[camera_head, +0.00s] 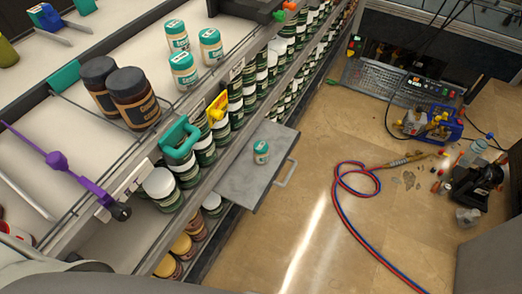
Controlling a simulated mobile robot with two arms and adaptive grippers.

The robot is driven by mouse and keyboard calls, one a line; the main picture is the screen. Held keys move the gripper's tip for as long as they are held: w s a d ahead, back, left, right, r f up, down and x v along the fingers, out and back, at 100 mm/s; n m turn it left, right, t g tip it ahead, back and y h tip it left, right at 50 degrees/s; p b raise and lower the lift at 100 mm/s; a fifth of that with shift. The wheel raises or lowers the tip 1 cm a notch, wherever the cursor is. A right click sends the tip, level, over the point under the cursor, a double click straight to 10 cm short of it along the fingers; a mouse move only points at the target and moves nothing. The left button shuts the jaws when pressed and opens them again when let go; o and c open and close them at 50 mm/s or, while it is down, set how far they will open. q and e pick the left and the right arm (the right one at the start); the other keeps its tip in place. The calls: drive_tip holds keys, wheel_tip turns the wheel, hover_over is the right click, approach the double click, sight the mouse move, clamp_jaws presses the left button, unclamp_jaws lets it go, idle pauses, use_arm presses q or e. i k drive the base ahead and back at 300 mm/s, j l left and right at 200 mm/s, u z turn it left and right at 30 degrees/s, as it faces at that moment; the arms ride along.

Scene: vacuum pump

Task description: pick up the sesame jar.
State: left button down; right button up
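Several small white jars with teal lids stand in the camera_head view, and their labels are too small to read for certain. Three are together on the upper shelf: a back one (177,37), a right one (211,47) and a front one (184,71). One more teal-lidded jar (261,153) stands upright alone on a grey metal tray (235,178) that juts out from the shelving. I cannot tell which of these is the sesame jar. Neither of my grippers shows in this view.
Two dark-lidded brown jars (135,99) stand on the upper shelf. Rows of green jars (205,150) fill the shelves below. A purple utensil (60,163) lies at left. Red and blue hoses (355,205) and a blue-framed device (440,126) lie on the tan floor.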

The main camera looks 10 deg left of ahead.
sight(260, 150)
drive_tip(key=u, duration=0.35)
drive_tip(key=i+l+u, duration=0.2)
drive_tip(key=l+u, duration=0.15)
drive_tip(key=i+l+u, duration=0.1)
drive_tip(key=l+u, duration=0.3)
drive_tip(key=i+l+u, duration=0.1)
drive_tip(key=l+u, duration=0.65)
drive_tip(key=l, duration=1.05)
drive_tip(key=k+l+u, duration=0.1)
drive_tip(key=l, duration=0.75)
